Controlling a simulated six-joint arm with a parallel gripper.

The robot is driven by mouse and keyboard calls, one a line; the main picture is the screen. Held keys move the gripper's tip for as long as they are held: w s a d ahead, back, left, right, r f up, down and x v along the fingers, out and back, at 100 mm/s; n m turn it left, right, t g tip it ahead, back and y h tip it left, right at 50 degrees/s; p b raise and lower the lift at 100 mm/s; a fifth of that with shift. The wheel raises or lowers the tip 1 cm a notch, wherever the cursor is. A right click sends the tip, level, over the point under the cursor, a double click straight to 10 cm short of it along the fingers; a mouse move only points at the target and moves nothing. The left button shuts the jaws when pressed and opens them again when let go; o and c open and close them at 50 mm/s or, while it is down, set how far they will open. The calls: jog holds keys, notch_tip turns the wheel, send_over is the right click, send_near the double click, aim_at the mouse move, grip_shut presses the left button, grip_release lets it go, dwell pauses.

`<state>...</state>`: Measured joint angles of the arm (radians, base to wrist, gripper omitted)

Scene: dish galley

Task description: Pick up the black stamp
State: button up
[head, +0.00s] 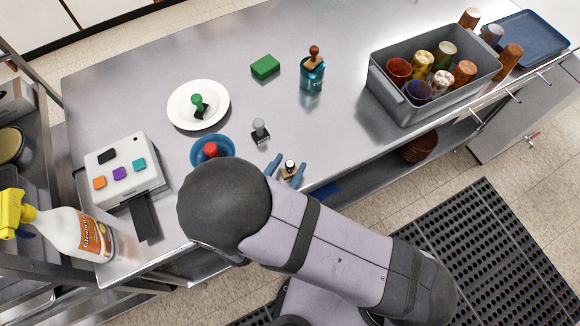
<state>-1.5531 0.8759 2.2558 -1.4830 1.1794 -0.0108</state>
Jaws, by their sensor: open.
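A small stamp with a black top, a pale band and a wooden-looking base, seemingly the black stamp (290,166), is near the front edge of the steel counter. My gripper (285,170) is open, with one blue finger to the left of this stamp and the other to its right. I cannot tell whether either finger touches it. Part of the stamp's lower side is hard to make out between the fingers.
A grey stamp (260,129) stands just behind. A red stamp (210,150) is in a blue bowl (226,143), and a green stamp (197,102) is on a white plate (180,116). A teal can (313,78) and a grey bin (405,112) stand farther right.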

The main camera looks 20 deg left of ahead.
aim_at(295, 157)
jog(key=p+x, duration=0.2)
jog(key=x, duration=0.1)
jog(key=shift+w+d+f, duration=0.1)
jog(key=shift+w+d, duration=0.1)
jog(key=shift+w, duration=0.15)
jog(key=shift+w+f, duration=0.35)
jog(key=shift+w, duration=0.15)
jog(key=shift+c, duration=0.3)
grip_shut()
